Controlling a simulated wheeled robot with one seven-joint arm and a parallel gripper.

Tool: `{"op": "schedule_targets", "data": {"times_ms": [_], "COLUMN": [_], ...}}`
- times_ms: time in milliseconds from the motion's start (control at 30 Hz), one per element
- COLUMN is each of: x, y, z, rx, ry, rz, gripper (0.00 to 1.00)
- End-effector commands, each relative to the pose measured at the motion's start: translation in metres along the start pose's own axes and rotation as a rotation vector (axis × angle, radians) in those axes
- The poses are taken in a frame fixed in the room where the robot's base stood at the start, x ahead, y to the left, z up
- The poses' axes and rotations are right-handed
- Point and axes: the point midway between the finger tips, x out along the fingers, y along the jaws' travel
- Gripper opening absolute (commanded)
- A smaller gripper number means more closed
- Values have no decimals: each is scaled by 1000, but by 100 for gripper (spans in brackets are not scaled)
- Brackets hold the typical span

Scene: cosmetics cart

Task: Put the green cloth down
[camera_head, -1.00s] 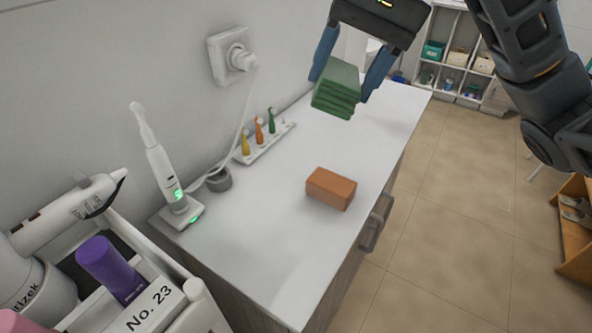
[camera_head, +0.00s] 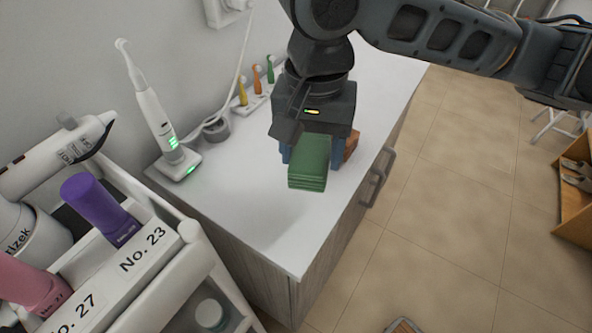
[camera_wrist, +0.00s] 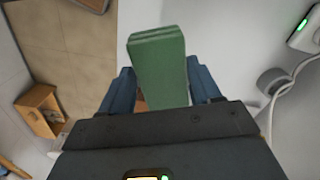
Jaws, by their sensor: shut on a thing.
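The folded green cloth (camera_head: 309,162) is held in my gripper (camera_head: 308,150), above the white counter top (camera_head: 246,214). In the wrist view the cloth (camera_wrist: 158,66) sticks out between the blue fingers of my gripper (camera_wrist: 160,88). My gripper is shut on it. In the head view the cloth hangs in front of the gripper body, over the middle of the counter. I cannot tell the exact gap between cloth and counter. An orange-brown block (camera_head: 352,144) lies on the counter just behind and right of the gripper, mostly hidden.
An electric toothbrush (camera_head: 158,120) stands on its charger at the counter's left. A rack with coloured brush heads (camera_head: 257,88) is at the back by the wall. A cart with bottles (camera_head: 150,262) stands at front left. The counter's front part is clear.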

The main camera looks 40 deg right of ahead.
Motion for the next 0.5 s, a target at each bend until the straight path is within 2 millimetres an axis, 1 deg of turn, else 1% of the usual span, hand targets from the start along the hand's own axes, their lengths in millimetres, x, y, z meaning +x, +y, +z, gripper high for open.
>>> {"op": "schedule_targets", "data": {"times_ms": [33,100,200,267,500], "x": [4,9,12,16,47], "y": [-7,-15,-20,-21,-21], "z": [2,5,7,7,7], "rx": [-3,0,0,1,2], "ry": [1,0,0,0,0], "rz": [1,1,0,0,-1], "gripper": [39,39,39,39,38]}}
